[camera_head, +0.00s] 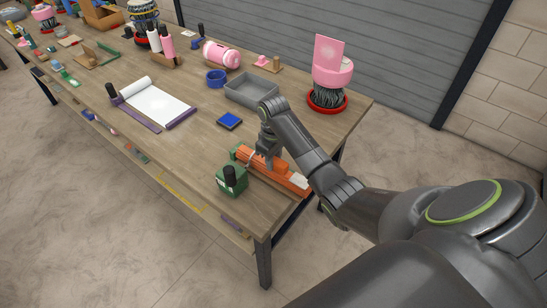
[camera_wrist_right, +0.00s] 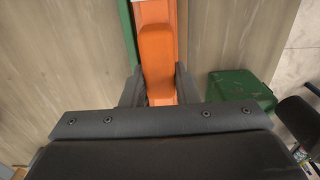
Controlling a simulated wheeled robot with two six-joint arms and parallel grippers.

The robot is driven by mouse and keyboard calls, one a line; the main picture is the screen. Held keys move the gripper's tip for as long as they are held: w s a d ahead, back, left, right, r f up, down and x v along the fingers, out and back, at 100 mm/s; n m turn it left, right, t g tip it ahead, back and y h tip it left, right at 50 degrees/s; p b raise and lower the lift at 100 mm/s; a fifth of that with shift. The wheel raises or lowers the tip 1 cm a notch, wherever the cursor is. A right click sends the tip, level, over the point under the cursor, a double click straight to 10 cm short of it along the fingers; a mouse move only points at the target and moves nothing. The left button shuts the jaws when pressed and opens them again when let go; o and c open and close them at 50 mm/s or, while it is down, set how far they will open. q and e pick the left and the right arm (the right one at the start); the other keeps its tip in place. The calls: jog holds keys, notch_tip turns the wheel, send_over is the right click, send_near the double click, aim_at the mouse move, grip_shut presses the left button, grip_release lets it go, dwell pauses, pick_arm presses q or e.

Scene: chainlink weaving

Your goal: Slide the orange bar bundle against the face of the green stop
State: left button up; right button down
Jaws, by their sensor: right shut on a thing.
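The orange bar bundle (camera_head: 291,178) lies near the front right corner of the table, with a pale patch at its right end. My right gripper (camera_head: 268,160) is down on it. In the right wrist view its fingers (camera_wrist_right: 158,88) are shut on a raised orange block (camera_wrist_right: 157,55) on the bundle. A green piece (camera_head: 237,152) shows at the bundle's left end, and a green strip (camera_wrist_right: 128,30) runs along one side. I cannot tell whether the bundle touches a stop face. A green block with a black knob (camera_head: 231,186) stands in front. My left gripper is out of view.
A grey tray (camera_head: 250,92) and a blue pad (camera_head: 229,120) lie behind the bundle. A pink-topped stand with a red base (camera_head: 330,101) is at the back right corner. White paper (camera_head: 160,106) lies to the left. The table's front edge is close.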

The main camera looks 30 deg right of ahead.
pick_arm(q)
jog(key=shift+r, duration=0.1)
pick_arm(e)
jog(key=c, duration=1)
grip_release()
jog(key=shift+c, duration=0.2)
jog(key=shift+s, duration=0.1)
